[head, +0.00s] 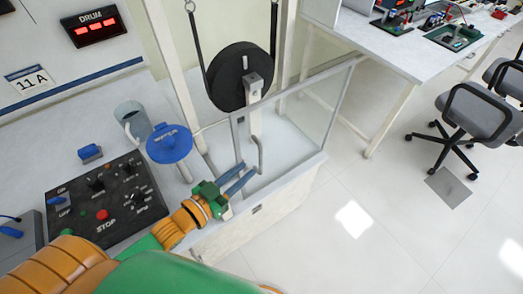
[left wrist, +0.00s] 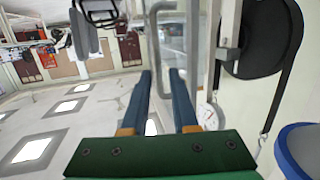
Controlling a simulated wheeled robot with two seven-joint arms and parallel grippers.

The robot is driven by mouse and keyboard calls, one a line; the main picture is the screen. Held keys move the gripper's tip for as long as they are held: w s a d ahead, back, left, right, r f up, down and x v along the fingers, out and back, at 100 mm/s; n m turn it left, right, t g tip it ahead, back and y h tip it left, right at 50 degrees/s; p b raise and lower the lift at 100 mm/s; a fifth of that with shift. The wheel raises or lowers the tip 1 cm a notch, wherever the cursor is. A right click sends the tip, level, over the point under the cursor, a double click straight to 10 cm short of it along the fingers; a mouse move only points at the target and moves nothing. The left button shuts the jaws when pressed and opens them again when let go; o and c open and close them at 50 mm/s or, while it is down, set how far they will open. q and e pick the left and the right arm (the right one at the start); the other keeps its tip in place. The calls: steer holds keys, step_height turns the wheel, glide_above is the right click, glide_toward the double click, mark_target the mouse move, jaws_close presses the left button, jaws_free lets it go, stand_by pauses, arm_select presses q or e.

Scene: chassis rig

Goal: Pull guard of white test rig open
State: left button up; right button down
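The white test rig (head: 282,182) has a clear guard panel (head: 312,108) in a grey frame, standing upright along its front edge. A grey bar handle (head: 261,155) is at the guard's left end. My left gripper (head: 248,176) is at the handle, its blue fingers pointing toward it. In the left wrist view the two fingers (left wrist: 160,78) are apart, and the pale handle bar (left wrist: 154,45) runs down between their tips. Whether either finger touches the bar I cannot tell. My right gripper is not in view.
Behind the guard hangs a black drum (head: 232,80) on straps. A white desk (head: 400,55) and chair (head: 480,115) stand right; the floor before the rig is clear.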

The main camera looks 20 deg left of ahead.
mark_target(259, 154)
arm_select(q)
steer(key=shift+m+t+h, duration=0.3)
steer(key=shift+t+h, duration=0.2)
steer(key=shift+h, duration=0.4)
steer(key=w+d, duration=0.1)
steer(key=w, duration=0.1)
steer(key=w+d+r, duration=0.1)
steer(key=w, duration=0.1)
steer(key=w+d+r, duration=0.1)
steer(key=w, duration=0.1)
steer(key=shift+p, duration=0.3)
jaws_close()
stand_by(0.4)
